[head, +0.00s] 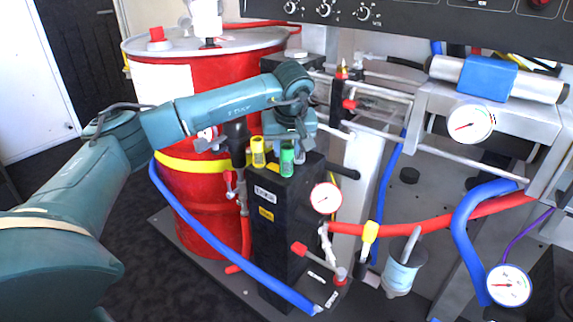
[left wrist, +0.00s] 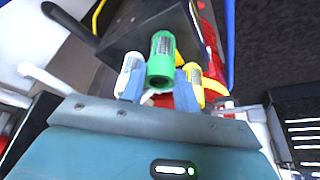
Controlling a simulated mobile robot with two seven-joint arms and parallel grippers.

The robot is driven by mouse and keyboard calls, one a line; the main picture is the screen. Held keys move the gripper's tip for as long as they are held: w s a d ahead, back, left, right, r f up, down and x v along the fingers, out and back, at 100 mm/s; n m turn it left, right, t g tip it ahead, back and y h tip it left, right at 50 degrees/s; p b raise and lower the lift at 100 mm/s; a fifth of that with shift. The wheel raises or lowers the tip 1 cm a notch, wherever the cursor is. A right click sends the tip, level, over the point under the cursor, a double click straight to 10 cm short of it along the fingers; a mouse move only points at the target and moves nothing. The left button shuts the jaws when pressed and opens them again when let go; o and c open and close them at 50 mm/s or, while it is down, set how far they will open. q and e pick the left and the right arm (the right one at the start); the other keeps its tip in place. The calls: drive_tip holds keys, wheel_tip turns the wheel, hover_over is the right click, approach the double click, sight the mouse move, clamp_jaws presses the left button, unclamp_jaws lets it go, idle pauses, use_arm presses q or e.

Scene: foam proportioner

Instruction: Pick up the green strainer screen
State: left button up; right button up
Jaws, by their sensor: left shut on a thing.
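The green strainer screen (head: 287,159) is a small upright cylinder with a printed label, at the top of the black box. It shows in the middle of the left wrist view (left wrist: 161,60). My left gripper (head: 290,141) reaches down over it from above; in the left wrist view the blue-grey fingers (left wrist: 158,95) are on either side of it, shut on it. I cannot tell whether its base touches the box. A yellow screen (head: 258,152) stands close to its left in the head view. A white screen (left wrist: 128,74) is close beside it in the left wrist view. My right gripper is not in view.
The black box (head: 280,220) carries a round gauge (head: 326,197). A red drum (head: 190,110) stands behind left. Blue hoses (head: 225,245), red hoses (head: 420,216) and metal pipes (head: 378,137) crowd around. A control panel (head: 430,30) overhangs the upper right.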

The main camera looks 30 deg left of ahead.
use_arm(q)
clamp_jaws()
